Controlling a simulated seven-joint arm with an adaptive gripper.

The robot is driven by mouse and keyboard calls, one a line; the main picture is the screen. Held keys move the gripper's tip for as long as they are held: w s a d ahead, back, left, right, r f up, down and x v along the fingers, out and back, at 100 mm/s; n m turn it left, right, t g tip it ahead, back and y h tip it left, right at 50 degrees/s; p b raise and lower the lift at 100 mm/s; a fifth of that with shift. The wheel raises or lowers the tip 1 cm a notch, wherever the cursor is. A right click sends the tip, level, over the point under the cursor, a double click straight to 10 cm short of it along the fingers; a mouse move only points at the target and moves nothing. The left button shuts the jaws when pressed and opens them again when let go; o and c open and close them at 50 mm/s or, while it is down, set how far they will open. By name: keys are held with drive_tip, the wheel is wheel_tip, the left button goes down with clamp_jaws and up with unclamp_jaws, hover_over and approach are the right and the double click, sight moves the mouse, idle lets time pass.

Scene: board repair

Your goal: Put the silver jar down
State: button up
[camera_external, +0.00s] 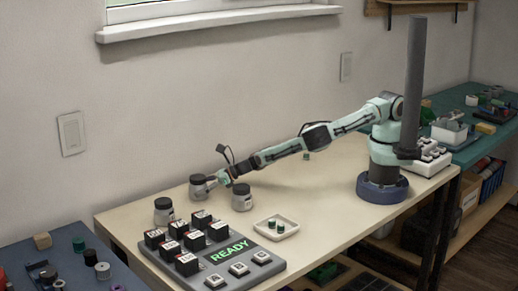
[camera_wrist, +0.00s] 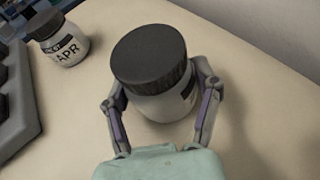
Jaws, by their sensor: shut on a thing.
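The silver jar (camera_wrist: 162,104) with a black ribbed lid is between the two fingers of my gripper (camera_wrist: 163,105) in the wrist view, with a finger against each side. My gripper is shut on it. In the external view my gripper (camera_external: 222,179) is at the far left end of my arm, and the held jar (camera_external: 198,191) looks upright at or just above the table's back part. I cannot tell whether its base touches the table.
Two similar jars stand nearby, one left (camera_external: 163,212) and one right (camera_external: 241,202); one labelled APR shows in the wrist view (camera_wrist: 66,47). A grey board reading READY (camera_external: 230,252) holds several black blocks. A white tray (camera_external: 291,225) with green pieces is right of it. The table (camera_external: 320,195) is clear towards my base.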

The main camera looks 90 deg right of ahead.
drive_tip(key=o, duration=1.2)
drive_tip(key=shift+o, duration=0.2)
